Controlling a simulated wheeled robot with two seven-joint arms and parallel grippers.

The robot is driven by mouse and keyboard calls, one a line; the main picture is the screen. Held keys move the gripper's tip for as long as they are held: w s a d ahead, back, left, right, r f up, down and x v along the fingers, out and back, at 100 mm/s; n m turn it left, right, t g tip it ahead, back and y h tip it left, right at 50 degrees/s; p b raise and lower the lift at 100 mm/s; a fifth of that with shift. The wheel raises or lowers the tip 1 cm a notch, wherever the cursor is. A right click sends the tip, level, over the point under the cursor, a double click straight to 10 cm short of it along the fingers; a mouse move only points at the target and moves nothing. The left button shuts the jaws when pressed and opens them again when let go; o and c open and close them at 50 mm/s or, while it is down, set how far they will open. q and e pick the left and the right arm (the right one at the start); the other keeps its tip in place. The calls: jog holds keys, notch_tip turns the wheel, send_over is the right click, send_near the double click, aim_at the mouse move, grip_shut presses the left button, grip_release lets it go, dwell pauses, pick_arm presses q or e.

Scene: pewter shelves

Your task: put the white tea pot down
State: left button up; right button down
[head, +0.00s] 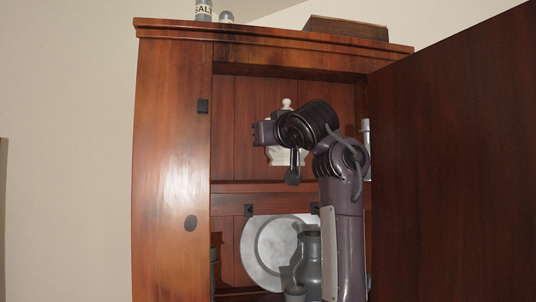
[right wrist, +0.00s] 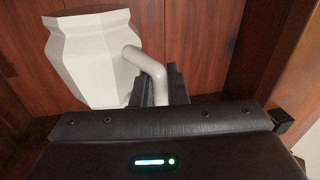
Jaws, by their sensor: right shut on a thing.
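The white tea pot (head: 278,157) is in the upper compartment of the wooden cabinet, partly hidden behind my right arm in the head view. Its lid knob shows above the arm, and it looks roughly upright. In the right wrist view the faceted tea pot body (right wrist: 88,62) is at the upper left. My right gripper (right wrist: 158,90) is shut on its curved white tube-like part, with one dark finger on each side. I cannot tell whether the pot's base touches the shelf. My left gripper is not in view.
The cabinet door (head: 460,150) stands open on the right, close to my arm. A silver plate (head: 258,262) and a grey pitcher (head: 310,262) stand in the lower compartment. A pale object (head: 366,138) is at the upper compartment's right side. A salt shaker (head: 203,10) and wooden box (head: 345,28) sit on top.

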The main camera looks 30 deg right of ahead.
aim_at(267, 154)
jog(key=f, duration=0.3)
jog(key=shift+w+p, duration=0.35)
jog(key=shift+p, duration=0.05)
jog(key=shift+f, duration=0.3)
jog(key=shift+s, duration=0.2)
jog(key=shift+f, duration=0.1)
jog(key=c, duration=1.6)
grip_release()
jog(key=shift+f, duration=0.1)
jog(key=shift+o, duration=0.8)
jog(key=shift+a, duration=0.1)
